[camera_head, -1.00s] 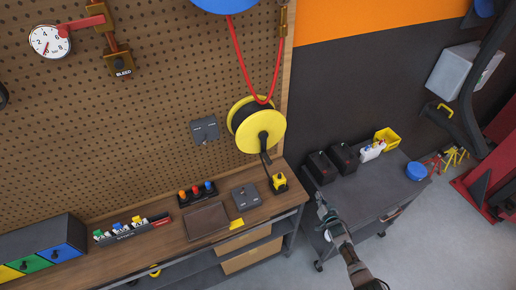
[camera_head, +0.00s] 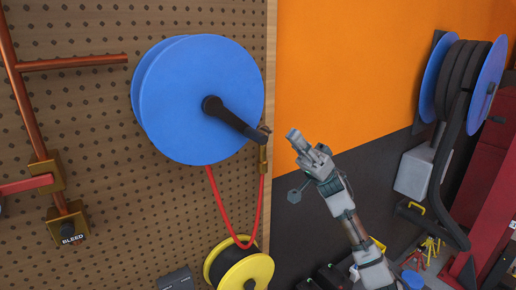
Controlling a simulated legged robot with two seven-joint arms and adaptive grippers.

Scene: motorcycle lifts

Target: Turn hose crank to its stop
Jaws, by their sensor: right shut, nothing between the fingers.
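A large blue hose reel (camera_head: 190,105) is mounted on the pegboard left of centre in the head view. Its black crank (camera_head: 232,118) runs from the hub down and to the right, and the handle end reaches past the reel's right rim. A red hose (camera_head: 223,210) hangs in a loop below the reel. My right gripper (camera_head: 296,142) is shut and empty, just right of the crank's handle end, with a small gap seen between them. My left gripper is not in view.
A yellow reel (camera_head: 240,270) sits below on the pegboard. Copper pipes (camera_head: 65,62) and a BLEED valve (camera_head: 68,228) are at the left. Another blue reel (camera_head: 486,85) with black hose stands at the right. The orange wall (camera_head: 345,65) behind my gripper is bare.

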